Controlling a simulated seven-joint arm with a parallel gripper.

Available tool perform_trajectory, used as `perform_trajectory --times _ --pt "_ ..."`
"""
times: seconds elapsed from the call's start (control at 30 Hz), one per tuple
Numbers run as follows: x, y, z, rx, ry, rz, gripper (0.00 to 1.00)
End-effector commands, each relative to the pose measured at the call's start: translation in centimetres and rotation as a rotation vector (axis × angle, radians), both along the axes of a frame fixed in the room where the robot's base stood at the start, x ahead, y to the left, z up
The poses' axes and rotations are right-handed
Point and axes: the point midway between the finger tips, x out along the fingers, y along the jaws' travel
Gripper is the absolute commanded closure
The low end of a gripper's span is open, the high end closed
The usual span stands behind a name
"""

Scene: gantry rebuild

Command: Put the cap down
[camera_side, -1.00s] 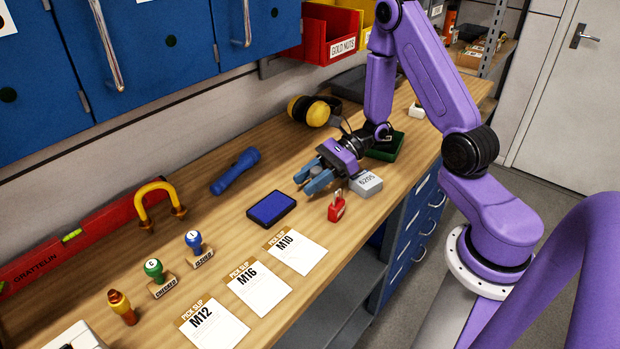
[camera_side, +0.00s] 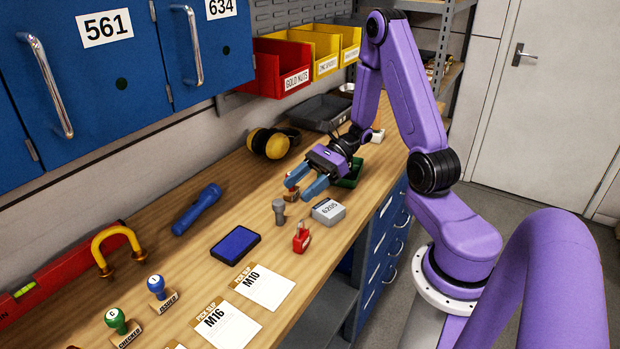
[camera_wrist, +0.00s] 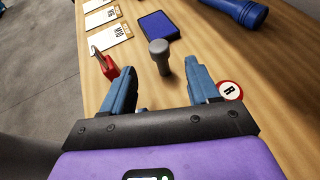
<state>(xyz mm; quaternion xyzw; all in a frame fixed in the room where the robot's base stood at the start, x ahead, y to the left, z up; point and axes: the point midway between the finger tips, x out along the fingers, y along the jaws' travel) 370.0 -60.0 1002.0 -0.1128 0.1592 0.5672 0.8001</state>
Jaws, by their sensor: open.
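A grey piece with a round, wider head, which I take to be the cap (camera_side: 279,211), stands upright on the wooden bench. It also shows in the wrist view as the grey cap (camera_wrist: 161,57), ahead of and between my fingertips. My gripper (camera_side: 299,190) is open, its two blue fingers low over the bench and pointing towards the cap. In the wrist view my gripper (camera_wrist: 157,78) has nothing between its fingers. I see no finger touching the cap.
A red-topped stamp (camera_wrist: 230,90) is close beside one finger. A white 6205 box (camera_side: 328,211) and red padlock (camera_side: 301,238) stand near the cap. A blue ink pad (camera_side: 236,245), blue torch (camera_side: 197,209) and cards (camera_side: 263,287) lie further left. Yellow earmuffs (camera_side: 268,144) lie behind.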

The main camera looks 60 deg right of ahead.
Motion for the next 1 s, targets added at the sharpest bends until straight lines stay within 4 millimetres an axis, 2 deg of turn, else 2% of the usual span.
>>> perform_trajectory --times 0.1,0.2,0.37,0.47,0.6,0.7,1.0 --pt "-0.4 -1.4 0.6 -0.001 -0.002 -0.002 0.40" --pt "-0.7 -2.0 0.9 -0.001 -0.002 0.000 0.40" --pt "-1.3 -1.2 1.2 -0.024 -0.014 0.070 0.40" --pt "-2.4 0.9 1.6 -0.072 -0.045 0.214 0.40" --pt "-5.2 4.4 2.2 -0.173 -0.123 0.511 0.40" --pt "-7.3 6.1 2.5 -0.238 -0.188 0.713 0.40" --pt "-13.0 8.9 3.2 -0.410 -0.426 1.276 0.40"
